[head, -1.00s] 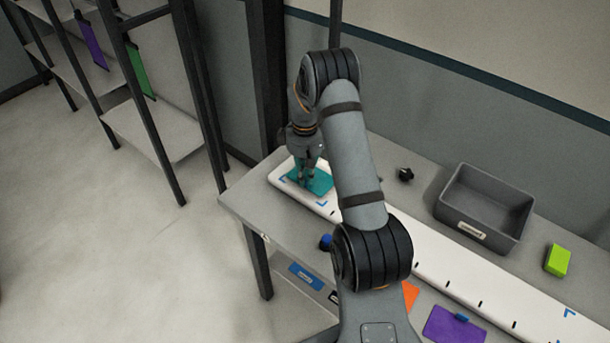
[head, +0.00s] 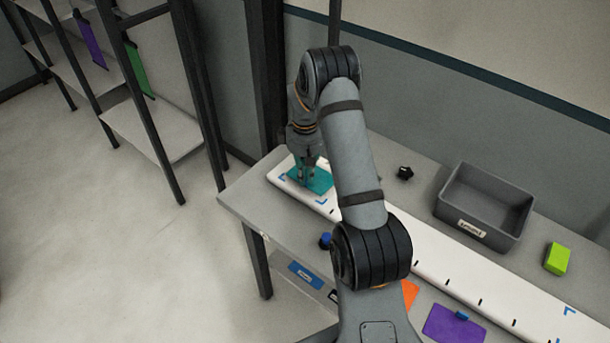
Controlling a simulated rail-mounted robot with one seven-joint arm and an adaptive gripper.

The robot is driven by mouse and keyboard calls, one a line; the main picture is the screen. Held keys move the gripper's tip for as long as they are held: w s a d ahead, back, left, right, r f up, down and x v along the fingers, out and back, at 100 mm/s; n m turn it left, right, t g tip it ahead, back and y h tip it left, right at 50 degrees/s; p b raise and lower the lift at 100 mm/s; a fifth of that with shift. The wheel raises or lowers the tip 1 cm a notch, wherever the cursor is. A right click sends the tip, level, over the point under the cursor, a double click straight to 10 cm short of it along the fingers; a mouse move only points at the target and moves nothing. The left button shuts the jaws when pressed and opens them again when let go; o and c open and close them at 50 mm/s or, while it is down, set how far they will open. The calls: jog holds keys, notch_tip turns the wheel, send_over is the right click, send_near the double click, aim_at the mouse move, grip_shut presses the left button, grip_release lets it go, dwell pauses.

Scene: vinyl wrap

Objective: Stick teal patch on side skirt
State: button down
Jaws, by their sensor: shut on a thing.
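The teal patch (head: 321,181) is at the left end of the long white side skirt (head: 450,277), which lies along the table. My gripper (head: 307,182) points down over the patch and is shut on it. The patch appears flat on or just above the skirt; I cannot tell whether it touches. Blue corner marks (head: 320,201) show on the skirt beside the patch. My arm hides part of the skirt to the right of the patch.
A grey bin (head: 484,207) and a green block (head: 558,259) stand behind the skirt. A small black object (head: 404,173) lies near the bin. A purple sheet (head: 454,324) and an orange piece (head: 410,294) lie in front. A shelf rack (head: 150,130) stands at left.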

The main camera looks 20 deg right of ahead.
jog(key=shift+s+f+b, duration=0.1)
jog(key=shift+f+b, duration=0.55)
jog(key=shift+f, duration=0.05)
dwell(1.3)
jog(key=c, duration=1.8)
grip_release()
notch_tip(320, 180, up, 12)
